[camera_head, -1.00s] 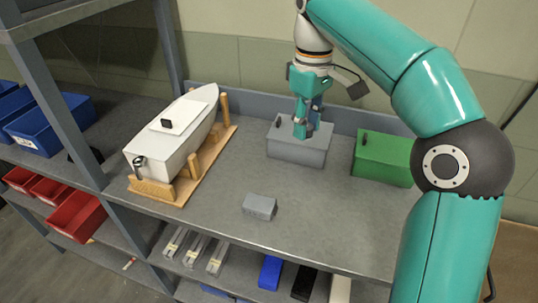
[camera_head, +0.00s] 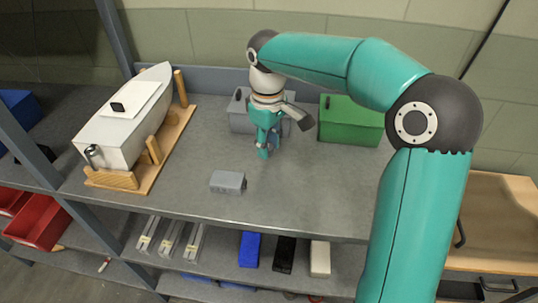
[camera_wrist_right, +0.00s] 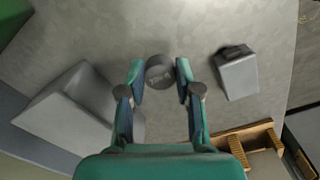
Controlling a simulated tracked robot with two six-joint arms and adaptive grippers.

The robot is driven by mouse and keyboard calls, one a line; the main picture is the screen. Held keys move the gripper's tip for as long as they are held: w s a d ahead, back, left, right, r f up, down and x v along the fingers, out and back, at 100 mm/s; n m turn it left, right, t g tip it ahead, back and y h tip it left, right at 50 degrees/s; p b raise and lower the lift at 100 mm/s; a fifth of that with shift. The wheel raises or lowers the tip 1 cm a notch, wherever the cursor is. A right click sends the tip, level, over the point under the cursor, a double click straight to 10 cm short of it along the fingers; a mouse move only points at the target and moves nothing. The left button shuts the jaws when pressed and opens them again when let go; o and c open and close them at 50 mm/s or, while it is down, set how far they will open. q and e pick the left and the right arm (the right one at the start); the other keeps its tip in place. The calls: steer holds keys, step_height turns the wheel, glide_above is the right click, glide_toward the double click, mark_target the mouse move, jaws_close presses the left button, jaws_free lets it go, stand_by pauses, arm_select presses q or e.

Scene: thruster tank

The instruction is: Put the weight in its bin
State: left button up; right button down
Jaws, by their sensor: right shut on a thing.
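The weight (camera_wrist_right: 159,71) is a small dark grey cylinder between the fingertips of my right gripper (camera_wrist_right: 159,78) in the right wrist view. The fingers are shut on its sides. In the head view my right gripper (camera_head: 266,147) points down just in front of the grey box, and I cannot make out the weight there. The grey box (camera_head: 241,118) stands at the back of the bench, partly hidden by my gripper; it also shows at the left of the wrist view (camera_wrist_right: 65,112). I cannot tell which container is the weight's bin. My left gripper is not in view.
A green box (camera_head: 350,122) stands right of the grey one. A small grey block (camera_head: 228,182) lies near the front edge. A white model boat (camera_head: 125,118) sits on a wooden stand at left. Red bins (camera_head: 38,222) and other items fill lower shelves. The bench centre is clear.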

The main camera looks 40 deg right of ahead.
mark_target(268, 164)
steer(key=shift+f, duration=1.95)
steer(key=shift+f, duration=0.2)
steer(key=c, duration=0.8)
jaws_free()
steer(key=shift+r, duration=0.1)
